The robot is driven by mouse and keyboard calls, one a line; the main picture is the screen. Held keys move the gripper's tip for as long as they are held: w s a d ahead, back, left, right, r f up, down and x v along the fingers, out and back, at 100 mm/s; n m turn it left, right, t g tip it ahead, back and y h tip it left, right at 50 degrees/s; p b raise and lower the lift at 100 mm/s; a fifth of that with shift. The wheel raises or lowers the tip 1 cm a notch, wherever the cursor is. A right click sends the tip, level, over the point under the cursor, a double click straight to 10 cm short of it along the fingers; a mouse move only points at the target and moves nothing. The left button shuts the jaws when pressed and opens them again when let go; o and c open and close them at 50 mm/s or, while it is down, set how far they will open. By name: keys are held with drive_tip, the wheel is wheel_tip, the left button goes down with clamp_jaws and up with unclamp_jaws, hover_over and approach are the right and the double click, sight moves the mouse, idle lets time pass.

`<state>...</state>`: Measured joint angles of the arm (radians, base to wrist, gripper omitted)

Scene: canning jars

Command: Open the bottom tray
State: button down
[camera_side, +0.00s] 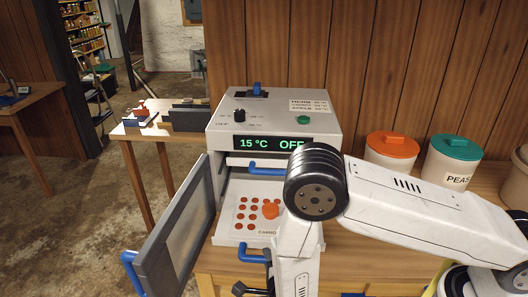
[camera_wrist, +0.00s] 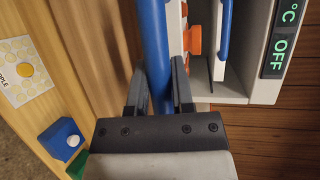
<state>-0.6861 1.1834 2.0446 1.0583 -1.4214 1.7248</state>
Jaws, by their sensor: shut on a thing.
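The white dryer cabinet (camera_side: 272,130) stands on the wooden table with its door (camera_side: 178,235) swung open to the left. Its bottom tray (camera_side: 231,232) sticks out of the front and carries rows of orange discs, a larger orange knob (camera_side: 270,210) and a partly hidden label, "CARRO". My gripper (camera_wrist: 158,78) is shut on this tray's blue handle (camera_wrist: 153,35), which also shows at the tray's front in the side view (camera_side: 250,256). My arm hides the tray's right part. The upper tray's blue handle (camera_side: 265,170) sits farther back, and shows in the wrist view (camera_wrist: 224,35).
The open door stands close on the left of the tray. An orange-lidded canister (camera_side: 390,155) and a green-lidded canister (camera_side: 450,165) stand right of the cabinet. The wrist view shows a sheet with yellow discs (camera_wrist: 22,72) and a blue block (camera_wrist: 62,138) at left.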

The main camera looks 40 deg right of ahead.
drive_tip(key=shift+s+a, duration=1.2)
drive_tip(key=shift+c, duration=2.4)
unclamp_jaws()
drive_tip(key=v, duration=0.7)
drive_tip(key=shift+s, duration=0.3)
drive_tip(key=shift+a+r, duration=0.1)
